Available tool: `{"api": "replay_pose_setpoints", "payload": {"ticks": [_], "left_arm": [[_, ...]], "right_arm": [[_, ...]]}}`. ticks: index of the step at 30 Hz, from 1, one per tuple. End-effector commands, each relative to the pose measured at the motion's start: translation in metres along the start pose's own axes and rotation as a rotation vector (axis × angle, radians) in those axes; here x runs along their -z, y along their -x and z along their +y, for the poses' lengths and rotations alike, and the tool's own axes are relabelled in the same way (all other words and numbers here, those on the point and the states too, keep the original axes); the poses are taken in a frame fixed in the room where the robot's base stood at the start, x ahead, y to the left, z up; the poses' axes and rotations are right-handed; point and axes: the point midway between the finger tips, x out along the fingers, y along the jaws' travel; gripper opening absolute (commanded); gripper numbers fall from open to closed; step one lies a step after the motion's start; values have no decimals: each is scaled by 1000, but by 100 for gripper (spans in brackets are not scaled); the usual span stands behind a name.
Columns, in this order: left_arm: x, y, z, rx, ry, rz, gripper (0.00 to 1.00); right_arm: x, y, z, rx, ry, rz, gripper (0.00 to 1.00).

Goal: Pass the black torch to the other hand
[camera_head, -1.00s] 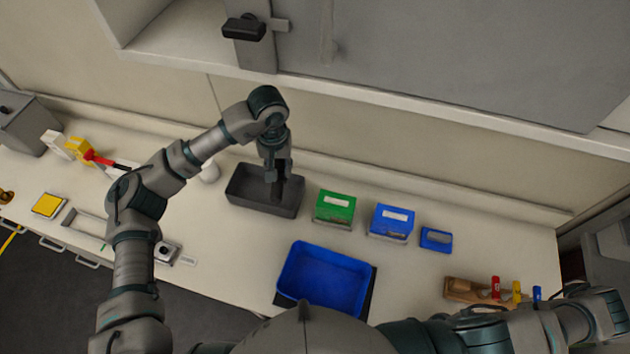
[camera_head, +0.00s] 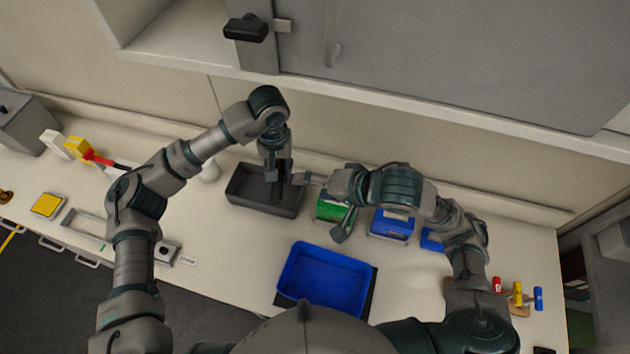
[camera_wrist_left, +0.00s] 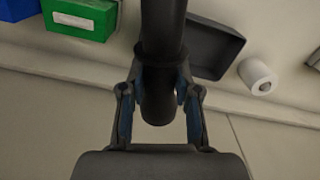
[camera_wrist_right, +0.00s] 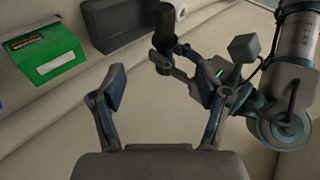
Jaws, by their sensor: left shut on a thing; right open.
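The black torch (camera_head: 277,190) hangs roughly upright over the dark grey tray (camera_head: 238,190). My left gripper (camera_head: 277,174) is shut on it. In the left wrist view the torch (camera_wrist_left: 163,35) runs between the two fingers (camera_wrist_left: 158,92). My right gripper (camera_head: 320,204) is open and empty, to the right of the torch. In the right wrist view the torch (camera_wrist_right: 163,20) and my left gripper (camera_wrist_right: 170,60) show beyond my open right fingers (camera_wrist_right: 165,88), with a gap between. The torch's lower end is partly hidden in the head view.
A green box (camera_head: 328,212), partly covered by my right gripper, and a blue box (camera_head: 390,226) stand right of the tray. A blue bin (camera_head: 325,280) is nearer the front. The wall is close behind. Red, yellow and blue objects (camera_head: 517,294) stand at the right.

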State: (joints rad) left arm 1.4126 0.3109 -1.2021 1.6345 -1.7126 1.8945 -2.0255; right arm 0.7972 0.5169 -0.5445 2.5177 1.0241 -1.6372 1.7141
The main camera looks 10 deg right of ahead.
Motion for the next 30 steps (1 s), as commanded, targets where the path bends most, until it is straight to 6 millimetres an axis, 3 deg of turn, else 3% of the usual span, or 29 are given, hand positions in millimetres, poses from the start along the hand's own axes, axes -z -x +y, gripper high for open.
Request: {"api": "replay_pose_setpoints", "payload": {"ticks": [5,15,21,30], "left_arm": [[0,0,0,0,0,0,0],[0,0,-1,-1,0,0,0],[0,0,0,0,0,1,0],[0,0,0,0,0,1,0]], "right_arm": [[6,-10,-4,13,7,26,75],[6,-77,-5,9,5,22,75],[7,-106,-5,10,5,23,75],[8,-118,-5,11,7,24,75]]}}
